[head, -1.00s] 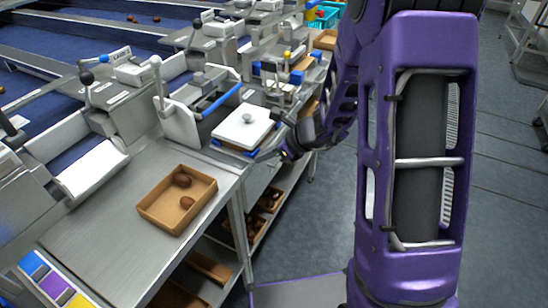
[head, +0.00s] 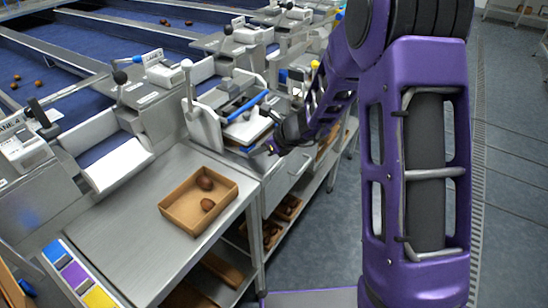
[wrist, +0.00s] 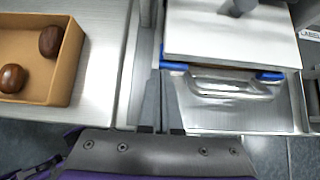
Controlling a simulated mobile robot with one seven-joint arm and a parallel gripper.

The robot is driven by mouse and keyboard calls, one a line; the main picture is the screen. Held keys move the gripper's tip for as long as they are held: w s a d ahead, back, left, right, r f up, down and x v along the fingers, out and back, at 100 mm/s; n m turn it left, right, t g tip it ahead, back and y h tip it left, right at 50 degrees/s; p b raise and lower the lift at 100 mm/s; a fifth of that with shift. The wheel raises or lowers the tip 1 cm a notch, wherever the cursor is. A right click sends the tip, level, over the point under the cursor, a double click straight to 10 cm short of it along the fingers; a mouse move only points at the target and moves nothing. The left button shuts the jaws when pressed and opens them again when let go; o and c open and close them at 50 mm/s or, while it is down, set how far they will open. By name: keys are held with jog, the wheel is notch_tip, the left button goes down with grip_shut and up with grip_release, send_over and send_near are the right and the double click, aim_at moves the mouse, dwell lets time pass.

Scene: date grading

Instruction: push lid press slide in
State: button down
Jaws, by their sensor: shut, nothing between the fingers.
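The lid press (head: 207,122) stands on the steel bench, with a blue bar (head: 247,107) across its front. In the wrist view the white plate (wrist: 228,38) has a grey knob on top. The slide's metal handle (wrist: 235,90) and blue corner pieces show below its front edge. My gripper (wrist: 160,84) is shut and empty, left of the handle near the slide's left front corner. In the head view my gripper (head: 271,150) is beside the slide; contact cannot be told.
A cardboard tray (head: 170,212) with two brown dates lies on the bench, left of my gripper in the wrist view. Colour patches (head: 75,274) lie at the front left. Shelves with trays are under the bench. Open floor (head: 320,235) lies to the right.

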aim_at(231, 147)
jog(key=w+a, duration=0.2)
jog(key=a, duration=0.1)
jog(key=w+a+p, duration=0.1)
jog(key=a, duration=0.1)
jog(key=shift+w+a, duration=0.15)
jog(key=shift+w, duration=0.25)
jog(key=shift+w+a+r, duration=0.15)
jog(key=shift+a, duration=0.15)
